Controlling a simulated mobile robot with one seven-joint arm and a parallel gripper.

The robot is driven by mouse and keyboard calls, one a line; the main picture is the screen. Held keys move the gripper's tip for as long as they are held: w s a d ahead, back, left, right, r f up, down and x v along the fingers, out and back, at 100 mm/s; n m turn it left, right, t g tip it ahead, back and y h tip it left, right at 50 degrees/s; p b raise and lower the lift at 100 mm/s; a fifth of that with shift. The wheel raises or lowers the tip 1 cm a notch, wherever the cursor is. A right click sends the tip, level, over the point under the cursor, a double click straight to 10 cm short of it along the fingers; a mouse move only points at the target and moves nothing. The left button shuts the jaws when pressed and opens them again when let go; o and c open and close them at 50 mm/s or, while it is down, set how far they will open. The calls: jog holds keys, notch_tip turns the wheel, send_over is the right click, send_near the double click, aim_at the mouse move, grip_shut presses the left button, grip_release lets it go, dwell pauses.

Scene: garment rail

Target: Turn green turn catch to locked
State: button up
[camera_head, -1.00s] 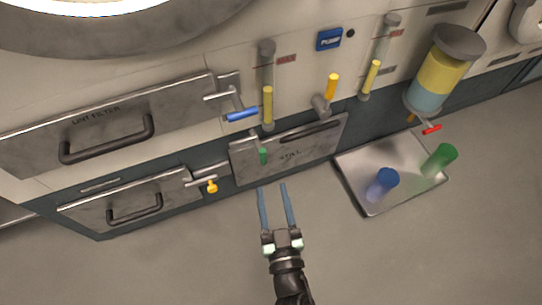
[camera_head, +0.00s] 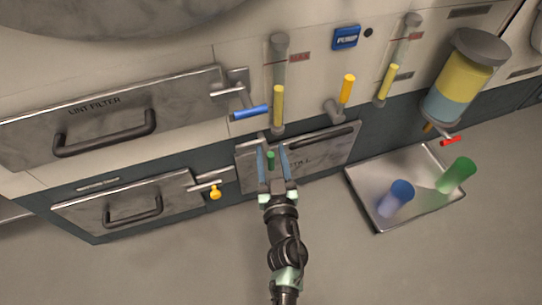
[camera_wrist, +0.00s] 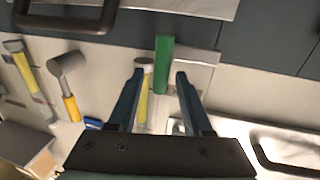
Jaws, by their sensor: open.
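The green turn catch (camera_head: 271,160) is a short green handle at the upper left of the grey STILL panel (camera_head: 325,150) in the head view. My gripper (camera_head: 272,149) has its two blue fingers on either side of this handle, open. In the wrist view the green handle (camera_wrist: 163,62) stands upright in the picture, between and slightly beyond the fingertips (camera_wrist: 160,74). A gap shows between the handle and each finger, and contact is not visible. The catch's pivot is partly hidden.
A blue-handled catch (camera_head: 250,113) is above left and an orange-handled one (camera_head: 215,191) below left. A metal tray (camera_head: 372,208) with a blue cup (camera_head: 397,198) and a green cup (camera_head: 457,175) lies right. Floor left of my arm is clear.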

grip_shut()
dwell(1.5)
